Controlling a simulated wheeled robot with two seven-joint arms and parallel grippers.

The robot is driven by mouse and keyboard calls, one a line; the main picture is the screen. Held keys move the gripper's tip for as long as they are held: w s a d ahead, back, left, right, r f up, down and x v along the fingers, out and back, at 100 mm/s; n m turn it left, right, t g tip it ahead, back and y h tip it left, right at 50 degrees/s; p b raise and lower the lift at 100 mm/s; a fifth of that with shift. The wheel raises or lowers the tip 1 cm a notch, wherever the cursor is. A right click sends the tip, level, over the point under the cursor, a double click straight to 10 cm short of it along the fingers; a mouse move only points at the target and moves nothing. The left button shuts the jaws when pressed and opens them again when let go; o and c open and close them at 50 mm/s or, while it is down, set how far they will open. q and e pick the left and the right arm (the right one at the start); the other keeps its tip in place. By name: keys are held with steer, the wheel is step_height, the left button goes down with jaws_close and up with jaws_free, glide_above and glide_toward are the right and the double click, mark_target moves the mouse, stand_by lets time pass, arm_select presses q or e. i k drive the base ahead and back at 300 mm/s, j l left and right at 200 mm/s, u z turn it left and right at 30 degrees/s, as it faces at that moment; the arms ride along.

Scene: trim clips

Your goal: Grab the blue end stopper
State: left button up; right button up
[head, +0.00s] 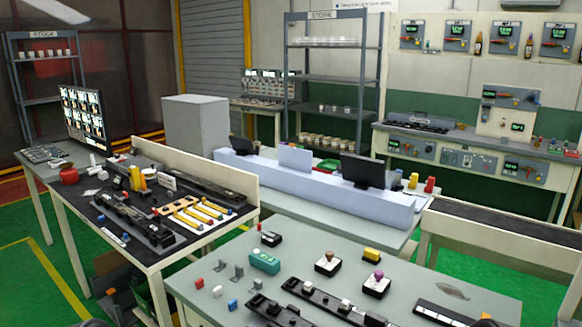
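A small blue piece (232,304), which looks like the blue end stopper, sits on the grey front table (190,277) near its left front edge. A small white piece (217,291) and a small red piece (199,283) lie in a line with it, farther back. Small grey angled brackets (239,271) stand just to its right. Neither of my grippers can be made out in the head view. Nothing covers the blue piece.
The left table (150,259) holds yellow bars (190,219) and dark rails. A conveyor (500,231) is at right. The table left of the small pieces is clear.

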mark_target(232, 306)
steer(key=j+z, duration=0.1)
steer(key=z, duration=0.7)
steer(key=j+z, duration=0.35)
steer(key=j, duration=0.15)
steer(key=k+j+z, duration=0.15)
steer(key=j+z, duration=0.2)
steer(key=k+j+z, duration=0.15)
steer(key=j+z, duration=0.15)
steer(key=j, duration=0.2)
steer(key=k+j, duration=0.1)
steer(key=j, duration=0.2)
steer(key=k+j, duration=0.15)
steer(key=j, duration=0.15)
steer(key=k+j+z, duration=0.1)
steer(key=j, duration=0.2)
